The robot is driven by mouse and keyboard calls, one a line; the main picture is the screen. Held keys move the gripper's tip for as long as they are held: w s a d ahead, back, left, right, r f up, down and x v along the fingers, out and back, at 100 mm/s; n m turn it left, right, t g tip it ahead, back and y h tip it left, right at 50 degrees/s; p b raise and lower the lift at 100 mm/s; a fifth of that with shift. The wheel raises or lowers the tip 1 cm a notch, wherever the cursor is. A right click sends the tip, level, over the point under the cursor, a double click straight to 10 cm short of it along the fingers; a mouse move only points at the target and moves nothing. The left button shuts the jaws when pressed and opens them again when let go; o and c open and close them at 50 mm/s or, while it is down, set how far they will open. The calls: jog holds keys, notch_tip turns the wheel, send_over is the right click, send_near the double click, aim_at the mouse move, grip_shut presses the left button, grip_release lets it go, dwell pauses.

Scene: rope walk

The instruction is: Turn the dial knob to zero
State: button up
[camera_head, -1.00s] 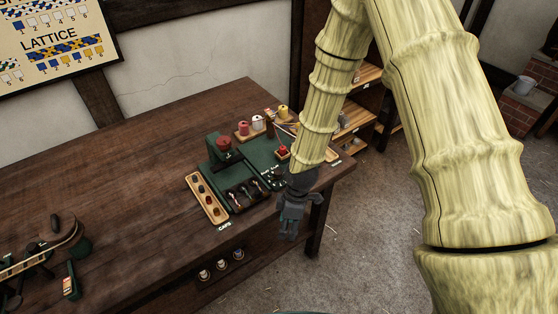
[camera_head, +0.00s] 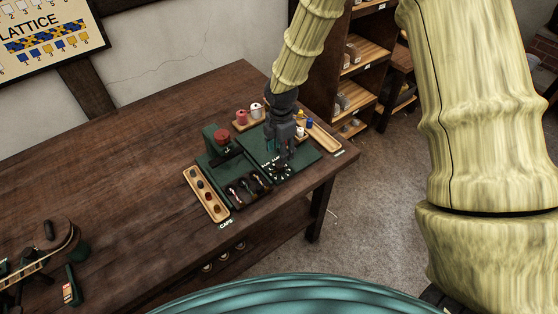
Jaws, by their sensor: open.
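The dial (camera_head: 284,174) is a dark round face with white marks on the green panel, near the table's front right. My dark grey gripper (camera_head: 278,154) points down just above and behind it. The jaws are open, and nothing shows between them. The dial's knob is too small and too close to my gripper to make out, so I cannot tell where it points or whether a finger touches it.
A wooden caps tray (camera_head: 205,193) and a dark compartment tray (camera_head: 244,188) lie in front. Spools (camera_head: 242,116) stand behind. The table's left middle is clear.

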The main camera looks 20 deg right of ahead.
aim_at(280, 168)
jog(key=shift+a+f+p, duration=0.1)
jog(key=shift+f+p, duration=0.7)
jog(key=shift+f, duration=2.45)
jog(key=c, duration=1)
